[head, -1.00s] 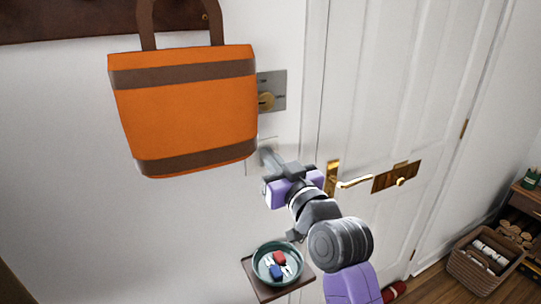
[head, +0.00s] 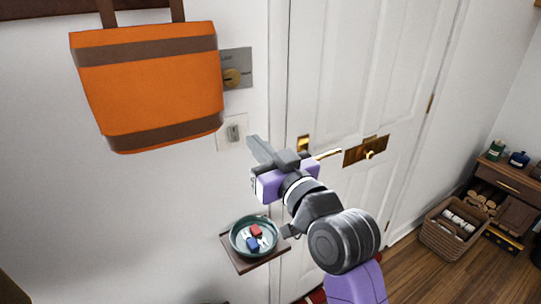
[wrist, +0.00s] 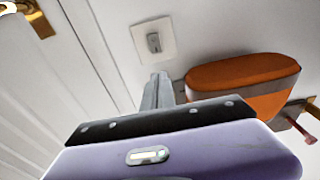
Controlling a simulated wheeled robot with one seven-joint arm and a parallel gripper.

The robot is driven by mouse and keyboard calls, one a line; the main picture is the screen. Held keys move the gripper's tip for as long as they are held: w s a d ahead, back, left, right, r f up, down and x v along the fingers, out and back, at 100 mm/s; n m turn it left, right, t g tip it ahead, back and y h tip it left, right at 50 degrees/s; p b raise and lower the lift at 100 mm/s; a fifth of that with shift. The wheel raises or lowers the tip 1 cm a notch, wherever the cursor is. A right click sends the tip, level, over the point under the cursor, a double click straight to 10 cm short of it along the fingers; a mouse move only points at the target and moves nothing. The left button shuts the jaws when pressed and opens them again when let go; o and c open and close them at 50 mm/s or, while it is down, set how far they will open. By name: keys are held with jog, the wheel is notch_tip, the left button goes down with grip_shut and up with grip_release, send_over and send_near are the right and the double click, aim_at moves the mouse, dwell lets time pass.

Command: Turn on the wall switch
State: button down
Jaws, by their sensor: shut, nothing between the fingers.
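The wall switch (head: 234,132) is a white plate with a grey toggle, on the white wall below the orange bag and left of the door frame. In the wrist view the switch (wrist: 153,42) shows in full, just beyond the fingertips. My gripper (head: 251,142) is shut and empty, its fingers pointing up and left, with the tips right of and slightly below the switch in the head view. In the wrist view my gripper (wrist: 158,76) shows its closed fingers apart from the plate. I cannot tell for sure which way the toggle is set.
An orange bag (head: 150,90) hangs at the left, beside a grey plate (head: 241,56) with a brass knob. Below is a small shelf (head: 243,266) with a bowl (head: 236,247). A white door with a brass handle (head: 328,154) stands at the right.

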jog(key=s+d, duration=0.1)
jog(key=s, duration=0.1)
jog(key=s+d, duration=0.1)
jog(key=s, duration=0.1)
jog(key=shift+d+r, duration=0.35)
jog(key=shift+r, duration=0.05)
